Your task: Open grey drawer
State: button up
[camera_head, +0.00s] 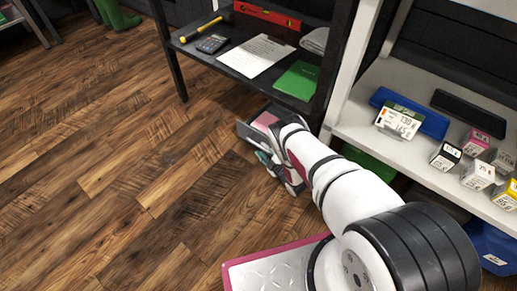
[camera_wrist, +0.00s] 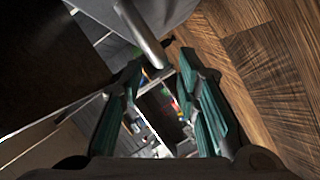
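A grey, box-like front that looks like the grey drawer (camera_head: 246,133) sits low under the dark shelf unit in the head view, partly hidden by my arm. In the wrist view a grey surface (camera_wrist: 185,8) fills the top, with a metal bar handle (camera_wrist: 142,35) in front of it. My gripper (camera_wrist: 160,72) has its two teal fingers apart. The bar's lower end is close to the fingertips, near the gap between them; I cannot tell whether they touch. In the head view my gripper (camera_head: 266,160) is low beside the drawer, mostly hidden by my arm.
The dark shelf (camera_head: 222,58) above holds a calculator (camera_head: 212,43), a paper sheet (camera_head: 257,55) and a green booklet (camera_head: 298,80). A white shelf unit (camera_head: 385,147) with small boxes stands to the right. Wooden floor (camera_head: 120,170) is clear to the left.

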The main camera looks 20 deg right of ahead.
aim_at(258, 145)
jog(key=shift+b+x, duration=0.9)
jog(key=shift+x, duration=1.45)
grip_shut()
